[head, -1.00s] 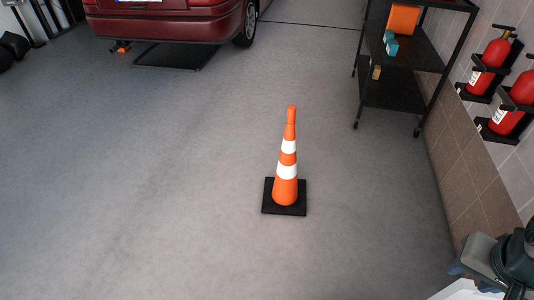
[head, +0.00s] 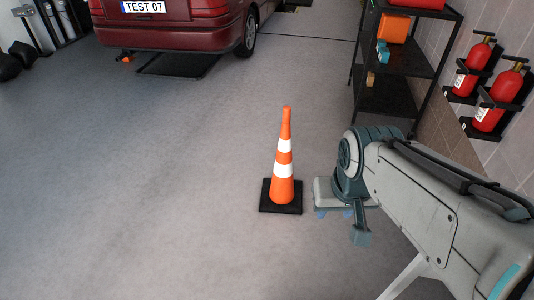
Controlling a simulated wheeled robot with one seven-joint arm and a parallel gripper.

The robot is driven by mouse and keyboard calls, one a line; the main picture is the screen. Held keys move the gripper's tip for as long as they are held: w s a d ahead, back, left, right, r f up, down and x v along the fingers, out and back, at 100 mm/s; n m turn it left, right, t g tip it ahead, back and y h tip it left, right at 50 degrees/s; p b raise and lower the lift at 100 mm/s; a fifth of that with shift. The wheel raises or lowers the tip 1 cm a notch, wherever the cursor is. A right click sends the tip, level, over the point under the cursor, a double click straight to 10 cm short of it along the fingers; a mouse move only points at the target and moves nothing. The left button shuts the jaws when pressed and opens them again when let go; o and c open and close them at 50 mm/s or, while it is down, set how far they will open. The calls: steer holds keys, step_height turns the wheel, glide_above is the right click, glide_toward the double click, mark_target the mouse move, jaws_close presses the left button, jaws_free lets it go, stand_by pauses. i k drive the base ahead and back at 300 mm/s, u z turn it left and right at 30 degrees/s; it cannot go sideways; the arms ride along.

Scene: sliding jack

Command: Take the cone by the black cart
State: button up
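The orange cone (head: 283,165) with two white bands stands upright on its square black base (head: 281,197) in the middle of the grey floor. The black cart (head: 395,99), an open shelf unit on castors, stands behind it to the right, against the wall side. My gripper (head: 334,214) is just right of the cone in the picture, pointing down, with its blue fingertips apart and nothing seen between them. A gap shows between my gripper and the cone. My arm hides part of the floor and wall at the lower right.
A red car (head: 170,28) stands at the back left, with a dark mat (head: 178,65) behind its bumper. Two red fire extinguishers (head: 474,66) hang on the right wall. An orange box (head: 394,28) sits on the cart. The floor left of the cone is clear.

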mark_target(281, 194)
steer(key=u, duration=0.35)
steer(key=i, duration=2.25)
steer(key=z, duration=0.5)
